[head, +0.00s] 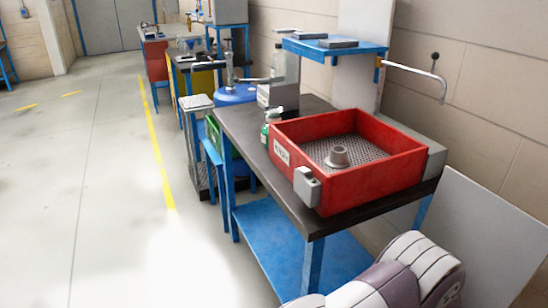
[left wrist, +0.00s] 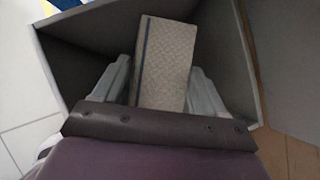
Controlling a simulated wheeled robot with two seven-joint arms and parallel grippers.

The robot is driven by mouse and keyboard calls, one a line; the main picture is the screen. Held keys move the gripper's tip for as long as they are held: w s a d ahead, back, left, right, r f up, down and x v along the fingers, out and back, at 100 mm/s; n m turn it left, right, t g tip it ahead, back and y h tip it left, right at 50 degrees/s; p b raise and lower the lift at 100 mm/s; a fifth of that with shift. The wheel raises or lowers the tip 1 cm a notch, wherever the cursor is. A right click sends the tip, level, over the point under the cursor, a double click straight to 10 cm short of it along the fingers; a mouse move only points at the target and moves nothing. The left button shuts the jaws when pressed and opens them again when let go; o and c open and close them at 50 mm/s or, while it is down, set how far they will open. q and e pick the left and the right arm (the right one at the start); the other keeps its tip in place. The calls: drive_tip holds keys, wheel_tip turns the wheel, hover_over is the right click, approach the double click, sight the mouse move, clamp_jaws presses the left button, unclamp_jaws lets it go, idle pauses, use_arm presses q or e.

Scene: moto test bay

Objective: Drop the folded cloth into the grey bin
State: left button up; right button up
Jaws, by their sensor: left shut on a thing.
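In the left wrist view the folded cloth (left wrist: 168,55) is a pale grey-beige textured block with a dark blue stripe along its left side. My left gripper (left wrist: 160,88) is shut on it, with one pale finger at each side. The grey bin (left wrist: 225,45) shows behind and around the cloth, its walls to the left and right of the fingers. The cloth appears at or inside the bin's opening; its exact depth cannot be told. I cannot make out the cloth, the bin or either gripper's fingers in the head view.
In the head view a workbench (head: 240,128) holds a red wash tray (head: 385,180) with a small grey part (head: 338,157) inside. A blue shelf (head: 335,52) hangs above. The floor (head: 90,190) to the left is clear. A pale panel (head: 490,225) stands at the right.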

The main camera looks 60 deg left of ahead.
use_arm(q)
wheel_tip(320, 180, down, 5)
drive_tip(key=b, duration=0.3)
drive_tip(key=shift+r, duration=0.1)
use_arm(e)
wheel_tip(320, 180, down, 4)
drive_tip(key=shift+f, duration=0.1)
use_arm(q)
drive_tip(key=o, duration=1)
drive_tip(key=p+v, duration=0.3)
drive_tip(key=v, duration=0.9)
drive_tip(key=shift+s+r, duration=0.15)
drive_tip(key=shift+r, duration=0.15)
use_arm(e)
wheel_tip(320, 180, up, 4)
drive_tip(key=shift+f, duration=0.2)
use_arm(q)
drive_tip(key=shift+d, duration=0.1)
